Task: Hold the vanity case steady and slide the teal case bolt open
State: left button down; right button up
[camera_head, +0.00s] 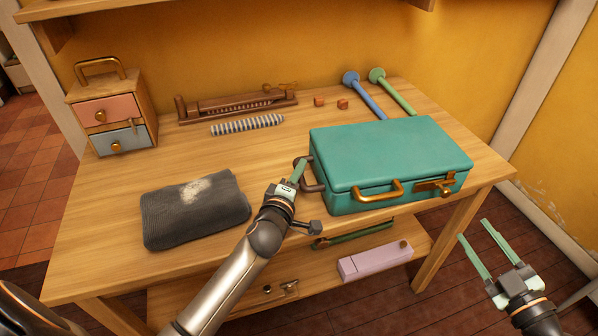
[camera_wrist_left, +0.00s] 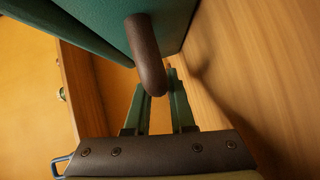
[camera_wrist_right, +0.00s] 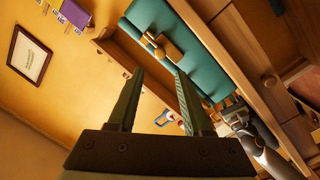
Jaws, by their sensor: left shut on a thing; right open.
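The teal vanity case (camera_head: 390,150) stands shut on the table at the right. Its front bears a brass carrying handle (camera_head: 378,191) and a brass bolt (camera_head: 436,187) near the right end. My left gripper (camera_head: 298,172) is shut on the dark side handle (camera_wrist_left: 147,60) at the case's left end; its fingers (camera_wrist_left: 158,84) show at the handle. My right gripper (camera_head: 473,230) is open and empty, in front of and below the case's right end, apart from it. The right wrist view shows the case (camera_wrist_right: 205,65) and brass fittings (camera_wrist_right: 160,46) beyond the open fingers (camera_wrist_right: 160,74).
A dark folded cloth (camera_head: 197,208) lies left of my left arm. A small drawer chest (camera_head: 112,112), a striped roll (camera_head: 247,125), a wooden rack (camera_head: 238,103), blue (camera_head: 364,94) and green (camera_head: 392,92) rods stand or lie behind. A pink box (camera_head: 375,260) is on the lower shelf.

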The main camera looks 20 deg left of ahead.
jog(key=shift+c, duration=0.2)
jog(key=c, duration=0.5)
jog(key=shift+w+d+m, duration=0.1)
jog(key=shift+m, duration=0.3)
grip_shut()
jog(key=w+d+m, duration=0.1)
jog(key=d+m, duration=0.2)
jog(key=m, duration=0.8)
jog(key=w+d+r+m+g, duration=0.1)
jog(key=w+d+m, duration=0.1)
jog(key=m, duration=0.9)
jog(key=shift+d+r+y, duration=0.25)
jog(key=shift+d+y, duration=0.05)
jog(key=shift+d, duration=0.5)
